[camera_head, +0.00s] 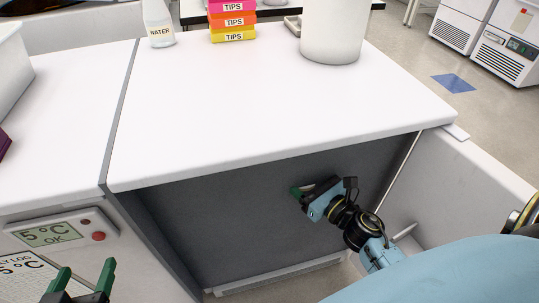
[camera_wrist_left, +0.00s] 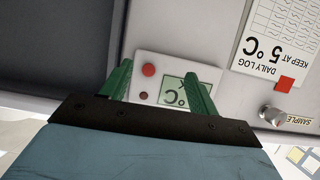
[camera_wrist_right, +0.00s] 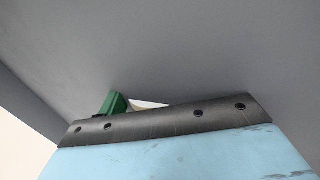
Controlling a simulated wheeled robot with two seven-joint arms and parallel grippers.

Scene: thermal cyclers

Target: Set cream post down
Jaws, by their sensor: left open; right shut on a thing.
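My right gripper (camera_head: 300,191) is in front of the dark grey panel under the white bench, below the bench top. In the right wrist view one green finger (camera_wrist_right: 117,103) shows, with a small pale cream piece (camera_wrist_right: 147,103) beside it, probably the cream post, held in the jaws. Most of it is hidden behind the gripper's body, and I cannot make it out in the head view. My left gripper (camera_head: 85,272) is open and empty at the lower left, in front of the 5 °C display panel (camera_head: 60,235); its fingers (camera_wrist_left: 158,75) also frame that panel in the left wrist view.
The white bench top (camera_head: 270,110) is largely clear. At its back stand a water bottle (camera_head: 158,25), stacked tips boxes (camera_head: 233,22) and a large white cylinder (camera_head: 332,30). The bench's front edge (camera_head: 270,165) is above my right gripper. A pale wall (camera_head: 445,190) stands at right.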

